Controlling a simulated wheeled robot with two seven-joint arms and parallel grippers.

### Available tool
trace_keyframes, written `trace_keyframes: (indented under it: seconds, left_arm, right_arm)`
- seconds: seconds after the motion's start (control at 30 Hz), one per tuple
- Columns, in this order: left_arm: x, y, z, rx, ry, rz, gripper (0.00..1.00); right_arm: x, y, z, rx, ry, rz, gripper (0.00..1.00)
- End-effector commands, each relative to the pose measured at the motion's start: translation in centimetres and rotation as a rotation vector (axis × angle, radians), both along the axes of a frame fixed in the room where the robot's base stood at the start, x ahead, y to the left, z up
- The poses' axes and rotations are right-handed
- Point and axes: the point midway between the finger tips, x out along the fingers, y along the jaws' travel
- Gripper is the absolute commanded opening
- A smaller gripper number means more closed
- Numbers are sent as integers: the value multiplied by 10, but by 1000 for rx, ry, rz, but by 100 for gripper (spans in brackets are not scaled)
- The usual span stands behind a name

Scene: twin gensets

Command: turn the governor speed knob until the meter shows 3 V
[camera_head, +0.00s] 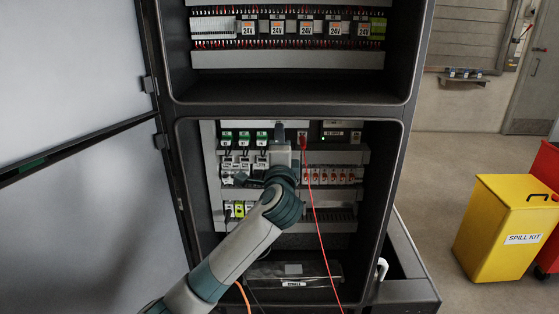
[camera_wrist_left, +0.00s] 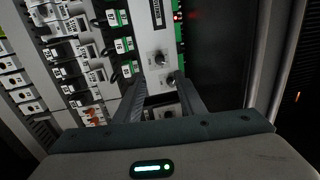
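My left arm reaches from the lower left into the lower cabinet bay in the head view; its gripper there is mostly hidden behind my wrist. In the left wrist view my left gripper (camera_wrist_left: 160,82) is open, its two fingers apart and pointing at a pale control module. I cannot tell which is the governor speed knob, or whether a finger touches either. No meter reading is legible. My right gripper is not in view.
A red lead (camera_head: 318,225) hangs from a red plug (camera_head: 302,138) right of my wrist. Rows of breakers (camera_head: 333,175) flank the arm. An open cabinet door (camera_head: 80,220) stands left. A yellow spill kit bin (camera_head: 500,228) stands on the floor at right.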

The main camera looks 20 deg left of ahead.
Motion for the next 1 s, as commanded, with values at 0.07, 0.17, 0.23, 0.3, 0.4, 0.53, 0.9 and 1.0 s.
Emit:
trace_keyframes:
  seconds: [0.07, 0.17, 0.23, 0.3, 0.4, 0.53, 0.9, 1.0]
  left_arm:
    - [-16, -6, -5, -2, -2, -2, 36]
    - [-32, -10, -7, -3, -1, -2, 36]
    - [-41, -14, -7, -2, 0, -2, 36]
    - [-48, -16, -8, -2, 0, -2, 36]
    - [-55, -18, -8, 0, 0, -2, 36]
    - [-58, -18, -8, 0, 0, -1, 36]
    - [-57, -18, -11, -1, 5, -1, 36]
    - [-53, -18, -22, -8, 23, -5, 36]
  right_arm:
    - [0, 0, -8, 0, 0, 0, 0]
    - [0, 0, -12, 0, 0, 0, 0]
    - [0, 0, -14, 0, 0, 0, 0]
    - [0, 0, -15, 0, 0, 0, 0]
    - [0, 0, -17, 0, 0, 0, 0]
    - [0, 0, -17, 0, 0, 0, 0]
    - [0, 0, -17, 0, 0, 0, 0]
    - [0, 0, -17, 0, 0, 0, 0]
